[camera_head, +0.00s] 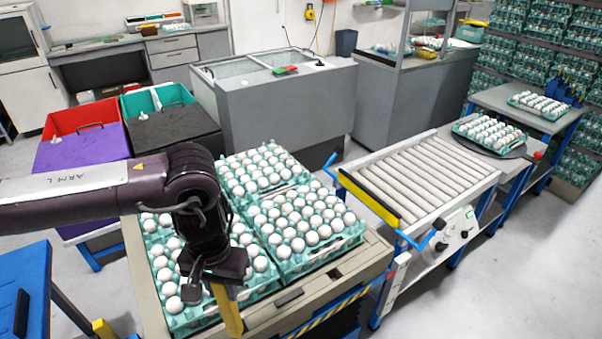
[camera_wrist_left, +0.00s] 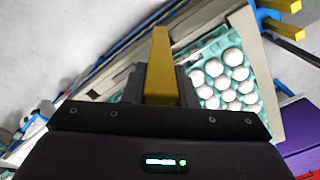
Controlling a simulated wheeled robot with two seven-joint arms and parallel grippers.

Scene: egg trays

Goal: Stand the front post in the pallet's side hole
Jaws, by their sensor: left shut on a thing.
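My left gripper (camera_head: 222,278) is shut on a yellow post (camera_head: 231,314) over the near left part of the pallet's front edge. In the left wrist view the post (camera_wrist_left: 160,65) stands out from between the fingers (camera_wrist_left: 158,92). The beige pallet (camera_head: 140,270) bears several teal egg trays (camera_head: 283,277). Its front border shows a dark slot (camera_head: 289,297) and a smaller dark recess (camera_head: 335,274), both right of the post. I cannot tell whether the post touches the pallet. My right gripper is not in view.
A roller conveyor (camera_head: 425,175) with blue handles stands right of the pallet. A blue table (camera_head: 25,285) and a yellow piece (camera_head: 103,328) are at the lower left. Purple (camera_head: 80,155) and black (camera_head: 170,130) lidded bins stand behind my arm. Floor is free at the lower right.

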